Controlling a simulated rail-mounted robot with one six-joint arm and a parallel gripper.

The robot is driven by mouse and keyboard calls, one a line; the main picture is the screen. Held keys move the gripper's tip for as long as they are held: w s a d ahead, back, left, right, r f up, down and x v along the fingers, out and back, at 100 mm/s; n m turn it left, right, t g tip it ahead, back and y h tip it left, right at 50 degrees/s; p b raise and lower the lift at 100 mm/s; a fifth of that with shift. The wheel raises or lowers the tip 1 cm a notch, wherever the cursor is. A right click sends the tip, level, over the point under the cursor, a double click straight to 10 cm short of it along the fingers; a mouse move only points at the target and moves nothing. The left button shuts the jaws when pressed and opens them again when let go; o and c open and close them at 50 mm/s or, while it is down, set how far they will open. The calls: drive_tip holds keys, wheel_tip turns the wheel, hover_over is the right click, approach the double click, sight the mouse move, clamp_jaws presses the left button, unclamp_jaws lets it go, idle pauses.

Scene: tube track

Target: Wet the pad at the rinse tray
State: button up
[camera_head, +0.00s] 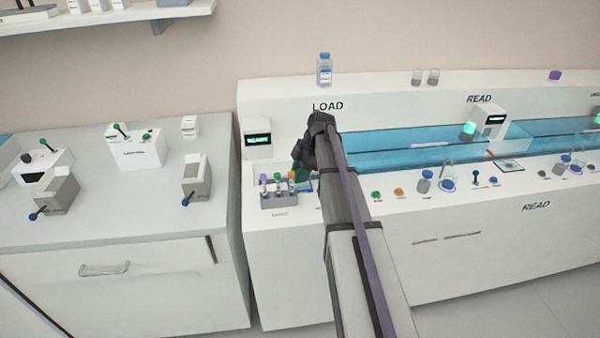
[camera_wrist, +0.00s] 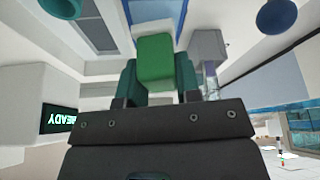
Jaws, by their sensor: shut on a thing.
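My gripper (camera_head: 302,174) is low over the left end of the LOAD bench, just right of a tube rack. In the wrist view its teal fingers (camera_wrist: 156,82) are shut on a green block (camera_wrist: 155,58) with a pale part below it, which looks like the pad. In the head view the arm and gripper hide most of it. A small blue surface with a pale rim (camera_wrist: 172,12) lies beyond the block in the wrist view. It may be the rinse tray, but I cannot tell for sure. I cannot tell whether the block touches it.
The grey rack (camera_head: 279,200) with several capped tubes stands close to the left of the gripper. A READY display (camera_head: 258,140) is behind it. A long blue channel (camera_head: 400,148) runs to the right.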

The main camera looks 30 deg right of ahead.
drive_tip(key=shift+f+b, duration=0.55)
drive_tip(key=shift+b, duration=0.05)
idle(1.4)
drive_tip(key=shift+s, duration=0.1)
wheel_tip(320, 180, up, 7)
drive_tip(key=p, duration=0.7)
